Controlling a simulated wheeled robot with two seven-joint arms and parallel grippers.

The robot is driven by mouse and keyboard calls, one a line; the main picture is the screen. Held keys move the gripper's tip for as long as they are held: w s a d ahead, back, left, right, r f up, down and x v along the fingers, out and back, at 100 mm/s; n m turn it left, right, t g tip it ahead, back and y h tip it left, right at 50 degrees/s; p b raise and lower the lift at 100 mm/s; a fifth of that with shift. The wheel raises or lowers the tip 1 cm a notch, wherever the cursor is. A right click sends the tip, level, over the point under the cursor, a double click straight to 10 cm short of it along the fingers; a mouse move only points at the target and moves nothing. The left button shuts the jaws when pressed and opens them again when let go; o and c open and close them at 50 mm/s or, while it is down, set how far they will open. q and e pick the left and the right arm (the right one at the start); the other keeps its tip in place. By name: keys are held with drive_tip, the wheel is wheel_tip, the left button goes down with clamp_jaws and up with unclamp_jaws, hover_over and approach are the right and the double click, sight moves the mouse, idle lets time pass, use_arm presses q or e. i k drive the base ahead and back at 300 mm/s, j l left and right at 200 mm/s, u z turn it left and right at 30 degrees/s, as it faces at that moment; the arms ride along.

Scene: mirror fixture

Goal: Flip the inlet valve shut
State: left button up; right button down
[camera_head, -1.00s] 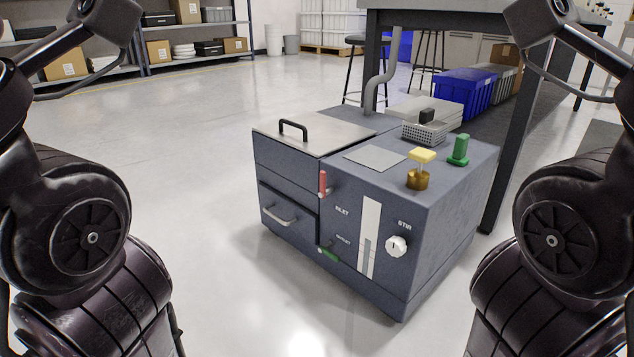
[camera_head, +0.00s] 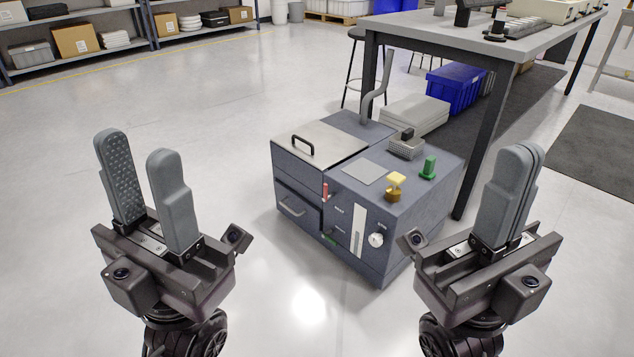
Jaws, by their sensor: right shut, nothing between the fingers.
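The blue-grey machine (camera_head: 400,232) stands on the floor ahead, between my two grippers in the picture. The inlet valve's red handle (camera_head: 325,191) points upright on its front face, just left of the small inlet label. A green handle (camera_head: 330,240) sits lower on the same face and looks about level. My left gripper (camera_head: 146,170) is open and empty, raised left of the machine. My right gripper (camera_head: 512,190) is shut with its fingers together, raised right of the machine. Both grippers are well apart from the red handle.
The machine's front also has a drawer handle (camera_head: 291,207) and a white stir knob (camera_head: 376,240). On top are a lid with a black handle (camera_head: 302,145), a yellow knob (camera_head: 396,180) and a green knob (camera_head: 429,167). A table (camera_head: 480,50) stands behind right. Floor in front is clear.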

sight(326, 196)
drive_tip(key=i+j+z, duration=0.25)
drive_tip(key=i+j, duration=0.15)
drive_tip(key=j, duration=0.25)
drive_tip(key=i+j+z, duration=0.1)
drive_tip(key=j, duration=0.25)
drive_tip(key=i+j+z, duration=0.25)
drive_tip(key=i+j, duration=0.15)
drive_tip(key=j, duration=0.3)
drive_tip(key=i+j+z, duration=0.1)
drive_tip(key=j, duration=0.3)
drive_tip(key=i+j+z, duration=0.15)
drive_tip(key=j, duration=0.25)
drive_tip(key=i+j+z, duration=0.1)
drive_tip(key=j, duration=0.3)
